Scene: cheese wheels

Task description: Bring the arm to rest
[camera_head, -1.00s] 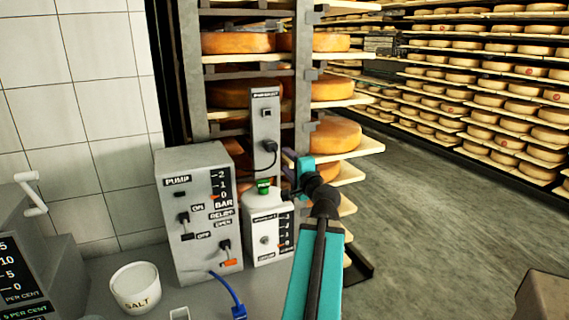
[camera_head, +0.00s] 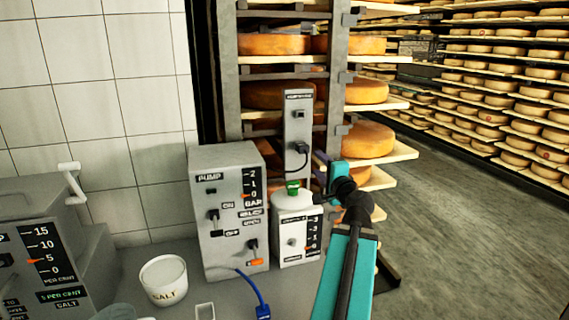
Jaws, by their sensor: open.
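My teal and black arm (camera_head: 345,270) rises from the bottom edge, right of centre, to a black joint. Beyond it, dark wrist parts and a short teal link (camera_head: 338,171) end in front of the cheese rack, just right of a white unit with a green top. My gripper's fingers cannot be made out; they are hidden behind the wrist or too small to see. Nothing is seen held.
A grey pump box (camera_head: 228,210) and the white unit (camera_head: 296,236) stand close left of the arm. A salt pot (camera_head: 163,280) sits on the counter. The rack (camera_head: 338,95) with cheese wheels (camera_head: 367,140) is behind. Floor (camera_head: 450,220) is clear at right.

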